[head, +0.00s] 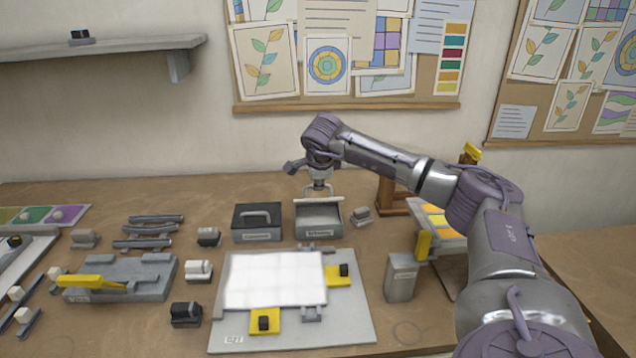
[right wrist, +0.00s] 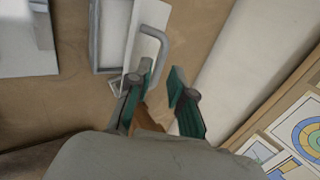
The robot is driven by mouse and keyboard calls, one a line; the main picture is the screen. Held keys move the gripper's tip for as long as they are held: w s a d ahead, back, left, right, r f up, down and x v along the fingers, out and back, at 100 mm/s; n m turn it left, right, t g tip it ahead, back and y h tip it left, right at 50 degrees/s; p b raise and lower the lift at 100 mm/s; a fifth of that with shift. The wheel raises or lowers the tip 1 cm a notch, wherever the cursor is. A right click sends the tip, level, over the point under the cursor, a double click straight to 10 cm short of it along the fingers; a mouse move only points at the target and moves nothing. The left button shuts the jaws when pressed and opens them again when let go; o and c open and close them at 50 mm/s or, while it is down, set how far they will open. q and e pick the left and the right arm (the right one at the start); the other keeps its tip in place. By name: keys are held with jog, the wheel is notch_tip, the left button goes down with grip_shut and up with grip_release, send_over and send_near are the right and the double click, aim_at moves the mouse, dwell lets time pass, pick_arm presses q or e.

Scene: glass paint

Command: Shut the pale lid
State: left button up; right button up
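The pale lid (right wrist: 142,42) stands raised at the back of a small open grey box (head: 319,231) in the head view. In the right wrist view it is a narrow white panel seen nearly edge-on, with a grey bent handle (right wrist: 157,36) on its wall side. My right gripper (head: 320,192) is above the back of the box. In the right wrist view my right gripper (right wrist: 162,72) shows its fingers apart, with nothing between them. One fingertip is close to the lower end of the handle; I cannot tell whether they touch. My left gripper is out of view.
A similar dark box (head: 257,232) with a shut, handled lid stands just left. A small grey block (head: 361,217) is to the right. A board with a white sheet (head: 274,280) lies in front. The wall is close behind.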

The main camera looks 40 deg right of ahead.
jog(key=v, duration=0.9)
jog(key=shift+s+d+r, duration=0.2)
jog(key=shift+r, duration=0.05)
